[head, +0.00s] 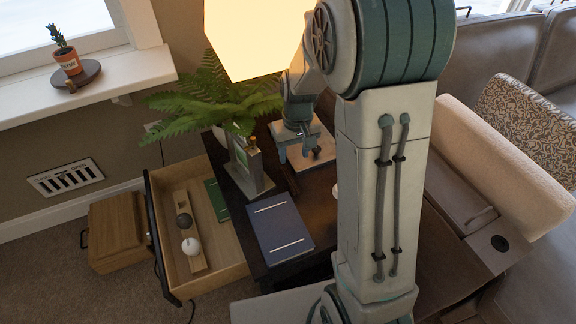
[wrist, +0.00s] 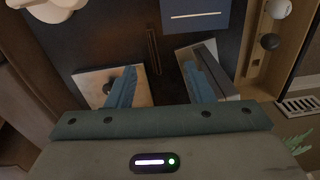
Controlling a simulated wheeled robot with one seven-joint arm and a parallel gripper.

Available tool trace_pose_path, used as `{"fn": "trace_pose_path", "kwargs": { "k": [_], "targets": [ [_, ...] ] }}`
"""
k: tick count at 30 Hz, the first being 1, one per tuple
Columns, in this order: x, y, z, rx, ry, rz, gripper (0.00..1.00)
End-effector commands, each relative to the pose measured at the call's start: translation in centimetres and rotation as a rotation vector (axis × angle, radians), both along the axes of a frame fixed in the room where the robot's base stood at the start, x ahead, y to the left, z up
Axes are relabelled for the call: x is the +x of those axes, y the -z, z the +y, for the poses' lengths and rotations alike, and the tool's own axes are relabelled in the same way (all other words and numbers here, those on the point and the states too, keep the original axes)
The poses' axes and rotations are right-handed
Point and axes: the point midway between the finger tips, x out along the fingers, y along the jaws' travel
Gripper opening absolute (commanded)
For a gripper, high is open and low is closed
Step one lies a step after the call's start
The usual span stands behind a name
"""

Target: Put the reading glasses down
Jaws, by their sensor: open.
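My gripper (head: 298,150) is open over the dark side table (head: 318,205), its two fingers apart. In the wrist view the fingers (wrist: 160,88) reach toward the tabletop with nothing held between them. A thin, dark brown, narrow object (wrist: 152,50) lies on the table just beyond the gap between the fingertips. It also shows in the head view (head: 291,181). It may be the folded reading glasses, but it is too small to be sure. I cannot make out lenses anywhere else.
A blue book (head: 279,229) lies at the table's front. A grey framed object (head: 250,166) stands left of my gripper, and a square base (head: 322,154) with a dark knob lies right. A fern (head: 215,98) and glowing lampshade (head: 250,38) are behind. An open drawer (head: 228,262) juts left.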

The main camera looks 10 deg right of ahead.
Motion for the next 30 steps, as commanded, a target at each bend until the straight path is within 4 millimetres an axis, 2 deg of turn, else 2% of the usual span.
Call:
{"fn": "trace_pose_path", "kwargs": {
  "k": [3,6,12,17,24,30],
  "targets": [
    [2.5,0.9,0.0,-0.009,-0.019,0.018,0.47],
    [4.1,2.3,-0.2,-0.017,-0.034,0.027,0.47],
    [5.9,4.3,-0.2,-0.029,-0.057,0.035,0.47],
    [6.3,5.8,-0.2,-0.032,-0.061,0.039,0.47],
    [6.1,10.6,-0.3,-0.032,-0.061,0.04,0.47],
    [6.2,13.1,-0.3,-0.033,-0.061,0.036,0.47]
  ]
}}
